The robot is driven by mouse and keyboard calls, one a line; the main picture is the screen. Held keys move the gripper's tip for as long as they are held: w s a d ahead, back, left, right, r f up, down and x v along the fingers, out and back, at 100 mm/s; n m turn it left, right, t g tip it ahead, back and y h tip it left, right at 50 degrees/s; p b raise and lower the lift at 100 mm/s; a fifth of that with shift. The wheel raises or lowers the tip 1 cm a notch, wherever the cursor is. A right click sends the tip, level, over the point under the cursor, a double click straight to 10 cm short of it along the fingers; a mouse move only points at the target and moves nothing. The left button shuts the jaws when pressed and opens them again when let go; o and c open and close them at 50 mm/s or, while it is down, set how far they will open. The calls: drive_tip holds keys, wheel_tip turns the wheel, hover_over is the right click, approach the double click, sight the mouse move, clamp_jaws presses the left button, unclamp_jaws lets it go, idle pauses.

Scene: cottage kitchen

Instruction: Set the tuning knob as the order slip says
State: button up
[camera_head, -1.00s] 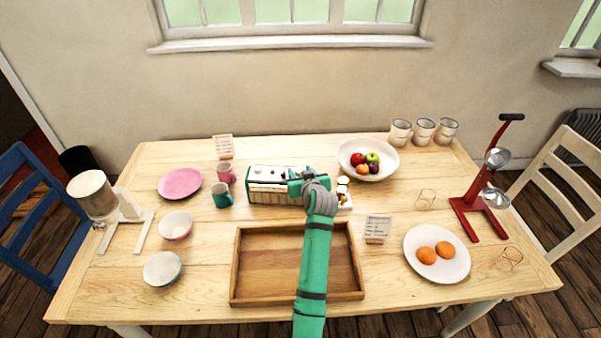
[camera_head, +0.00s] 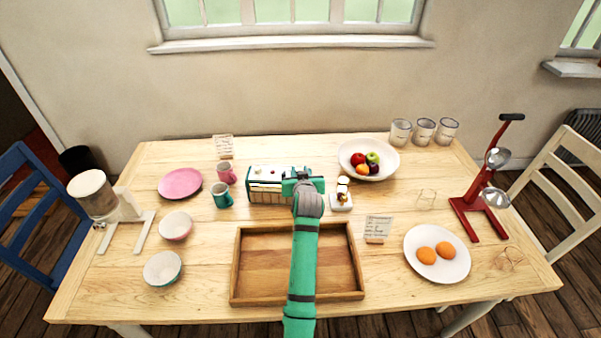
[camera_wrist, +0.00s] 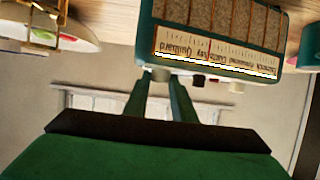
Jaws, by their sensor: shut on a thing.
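The teal radio (camera_head: 270,185) stands at the back middle of the table, with small knobs along its top. In the wrist view the radio (camera_wrist: 215,30) appears upside down, with its lettered dial strip (camera_wrist: 215,52) and slatted front. My gripper (camera_wrist: 162,82) is shut on a pale knob (camera_wrist: 160,75) at one end of the row; in the head view my gripper (camera_head: 303,183) covers the radio's right end. Whether this is the tuning knob, and its exact setting, cannot be read. A written slip (camera_head: 378,227) stands right of the tray; another (camera_head: 223,146) stands behind the mugs. Their text is too small to read.
A wooden tray (camera_head: 240,265) lies in front of the radio. A white condiment stand (camera_head: 341,204) is close on the right. A teal mug (camera_head: 221,195) and pink mug (camera_head: 226,173) stand left. A fruit bowl (camera_head: 386,172) is behind right.

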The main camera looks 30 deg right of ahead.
drive_tip(key=m+h, duration=0.1)
drive_tip(key=m+g+h, duration=0.1)
drive_tip(key=shift+w+a+m+h, duration=0.2)
drive_tip(key=shift+a+m+h, duration=0.1)
drive_tip(key=shift+h, duration=0.1)
drive_tip(key=shift+m+g+h, duration=0.7)
drive_tip(key=shift+m+g, duration=0.1)
drive_tip(key=shift+m, duration=0.3)
drive_tip(key=o, duration=0.9)
drive_tip(key=shift+w, duration=0.15)
drive_tip(key=shift+o, duration=0.8)
drive_tip(key=shift+a, duration=0.15)
